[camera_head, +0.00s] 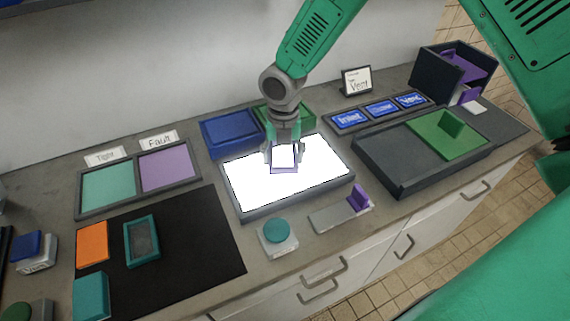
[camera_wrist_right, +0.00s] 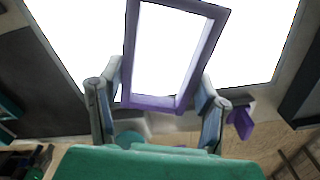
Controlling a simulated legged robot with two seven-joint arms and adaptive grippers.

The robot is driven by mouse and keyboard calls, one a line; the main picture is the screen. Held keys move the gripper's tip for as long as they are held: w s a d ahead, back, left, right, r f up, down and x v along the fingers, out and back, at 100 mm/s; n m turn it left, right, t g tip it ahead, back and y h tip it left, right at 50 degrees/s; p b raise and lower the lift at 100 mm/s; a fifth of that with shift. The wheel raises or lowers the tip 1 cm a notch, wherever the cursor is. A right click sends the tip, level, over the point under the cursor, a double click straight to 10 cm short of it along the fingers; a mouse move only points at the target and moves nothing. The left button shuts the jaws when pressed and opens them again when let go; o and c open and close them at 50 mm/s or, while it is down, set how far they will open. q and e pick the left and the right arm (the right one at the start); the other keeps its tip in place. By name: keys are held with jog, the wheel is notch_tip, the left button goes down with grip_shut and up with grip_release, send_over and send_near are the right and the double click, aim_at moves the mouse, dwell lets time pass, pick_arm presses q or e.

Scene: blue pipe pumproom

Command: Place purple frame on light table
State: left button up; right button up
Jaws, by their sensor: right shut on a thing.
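The purple frame (camera_head: 284,171) is a thin rectangular frame with an open middle. My right gripper (camera_head: 284,154) is shut on it over the light table (camera_head: 325,175), a bright white panel with a grey rim. In the right wrist view the frame (camera_wrist_right: 150,103) sits between the two fingers of the gripper (camera_wrist_right: 158,88), tilted in the picture, with the white panel behind it. Whether the frame touches the panel I cannot tell. My left gripper is not in view.
Blue (camera_head: 230,132) and green trays stand behind the light table. A teal round button (camera_head: 277,233) and a purple-tabbed slider (camera_head: 357,200) are in front. A black mat (camera_head: 190,255) with orange and teal pieces lies left. A dark tray (camera_head: 400,180) with a green plate stands right.

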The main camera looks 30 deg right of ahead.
aim_at(287, 155)
jog(key=f, duration=0.1)
jog(key=d+f, duration=0.1)
jog(key=f, duration=0.2)
jog(key=shift+d+f, duration=0.15)
jog(key=shift+d, duration=0.15)
jog(key=shift+a, duration=0.25)
jog(key=o, duration=1.2)
jog(key=shift+a, duration=0.45)
jog(key=shift+d+r, duration=0.3)
jog(key=shift+r, duration=0.1)
notch_tip(287, 155, up, 12)
jog(key=shift+a+f, duration=0.15)
jog(key=shift+f, duration=0.1)
jog(key=shift+d, duration=0.4)
jog(key=shift+s+a, duration=0.1)
